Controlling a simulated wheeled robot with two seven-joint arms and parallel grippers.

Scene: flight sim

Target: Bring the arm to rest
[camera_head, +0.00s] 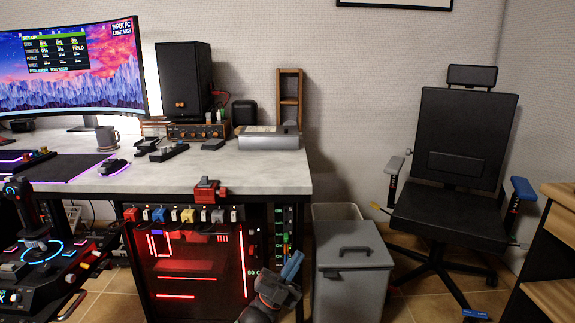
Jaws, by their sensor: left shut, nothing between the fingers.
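My left gripper (292,265) shows at the bottom centre, in front of the desk's right end and left of the grey lidded bin. Its blue fingers point up and to the right, and they are shut with nothing visible between them. The dark wrist with red parts (268,293) is below the fingers, and the rest of the arm is cut off by the lower edge. My right gripper does not show.
The desk (240,172) holds a monitor (70,70), a mug (107,138), a speaker (184,80) and a silver box (268,138). A red-lit computer case (190,265) stands beneath. The grey bin (352,285) and black chair (450,215) stand to the right.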

